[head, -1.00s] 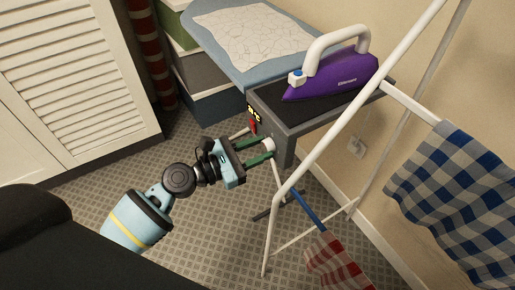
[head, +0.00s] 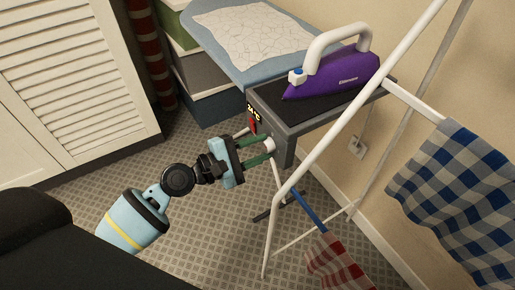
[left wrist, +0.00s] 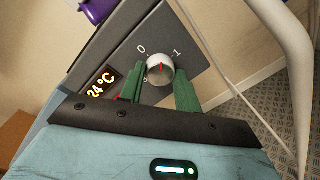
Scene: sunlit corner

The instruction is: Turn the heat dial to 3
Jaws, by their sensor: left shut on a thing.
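The heat dial (left wrist: 160,69) is a round silver-white knob on a dark grey panel (left wrist: 150,100). My left gripper (left wrist: 159,82) is shut on the dial, one green finger on each side. In the head view my left gripper (head: 266,152) reaches the front end of the iron's stand (head: 292,132), and the dial (head: 269,145) shows at its fingertips. A display (left wrist: 101,86) reads 24 °C. My right gripper is not in view.
A purple iron (head: 335,76) rests on top of the stand. A white drying rack (head: 335,125) with a blue checked cloth (head: 455,205) and a red checked cloth (head: 337,265) stands close on the right. Carpet (head: 90,205) is clear on the left.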

